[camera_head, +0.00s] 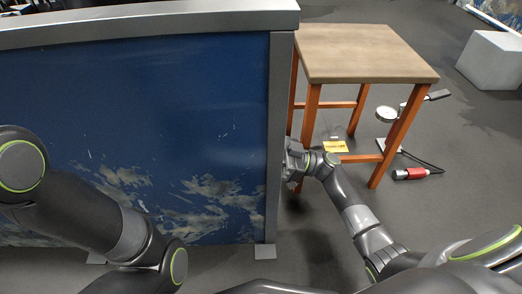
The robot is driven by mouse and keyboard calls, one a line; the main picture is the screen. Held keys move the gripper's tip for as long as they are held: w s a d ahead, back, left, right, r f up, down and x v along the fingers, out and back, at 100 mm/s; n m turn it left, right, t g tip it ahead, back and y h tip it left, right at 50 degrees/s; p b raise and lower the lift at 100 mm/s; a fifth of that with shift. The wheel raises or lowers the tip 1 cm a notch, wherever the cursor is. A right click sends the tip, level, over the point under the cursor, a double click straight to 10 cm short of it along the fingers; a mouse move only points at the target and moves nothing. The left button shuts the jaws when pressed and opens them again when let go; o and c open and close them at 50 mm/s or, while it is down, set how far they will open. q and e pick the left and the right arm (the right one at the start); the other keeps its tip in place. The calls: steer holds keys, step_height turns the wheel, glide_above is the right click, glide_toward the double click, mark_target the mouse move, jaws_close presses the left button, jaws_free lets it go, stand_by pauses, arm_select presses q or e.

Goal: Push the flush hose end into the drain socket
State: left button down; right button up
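My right gripper (289,168) is at the right end post of the large blue panel (150,130), low beside the table legs. Its fingertips are small and partly lost against the post, so I cannot tell whether they are open, shut or holding anything. I cannot make out a drain socket. My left arm crosses the panel at the lower left, and its gripper is out of view.
A wooden-topped table (365,53) with orange legs stands right of the panel. A yellow label (335,146) shows between its legs. A pale round-headed device (387,113) stands by the right legs. A white block (493,60) is at the far right. Open floor lies right of the table.

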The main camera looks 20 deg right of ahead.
steer(key=shift+f, duration=0.15)
steer(key=o, duration=1.2)
steer(key=shift+f, duration=0.15)
steer(key=shift+r, duration=0.4)
jaws_close()
steer(key=shift+c, duration=0.4)
jaws_free()
